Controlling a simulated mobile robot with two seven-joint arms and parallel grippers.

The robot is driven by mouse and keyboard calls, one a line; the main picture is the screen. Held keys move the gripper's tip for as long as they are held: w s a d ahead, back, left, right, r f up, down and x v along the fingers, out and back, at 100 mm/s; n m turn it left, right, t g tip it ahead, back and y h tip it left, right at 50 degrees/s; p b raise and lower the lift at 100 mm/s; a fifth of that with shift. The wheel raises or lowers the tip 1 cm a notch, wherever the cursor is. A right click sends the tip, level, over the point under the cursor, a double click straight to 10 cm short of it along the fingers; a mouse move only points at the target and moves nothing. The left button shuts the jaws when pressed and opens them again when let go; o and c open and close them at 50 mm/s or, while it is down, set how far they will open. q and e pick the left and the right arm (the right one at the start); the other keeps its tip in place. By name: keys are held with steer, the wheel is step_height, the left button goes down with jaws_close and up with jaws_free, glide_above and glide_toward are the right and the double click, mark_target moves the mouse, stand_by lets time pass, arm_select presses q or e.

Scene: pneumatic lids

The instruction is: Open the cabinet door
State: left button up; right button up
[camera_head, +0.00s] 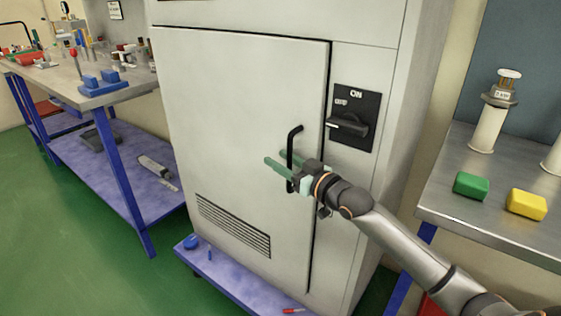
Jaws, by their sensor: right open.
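The grey cabinet door (240,120) fills the middle of the view and sits flush with its frame, closed. A black vertical bar handle (292,150) is on its right side. My right gripper (277,166) reaches in from the right at the handle's lower part. Its green fingers are open and extend to either side of the bar; whether they touch it I cannot tell. The gripper hides part of the handle's lower end. Right of the door is a black panel with a rotary switch (349,126) marked ON. My left gripper is not in view.
A steel bench (480,228) on the right holds a green block (471,185), a yellow block (527,204) and a white cylinder (488,128). A blue-legged workbench (120,97) stands left. Green floor (90,270) is clear at front left. The cabinet stands on a low blue platform (232,285).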

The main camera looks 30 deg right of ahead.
steer(key=shift+w, duration=0.1)
jaws_close()
stand_by(0.4)
stand_by(1.1)
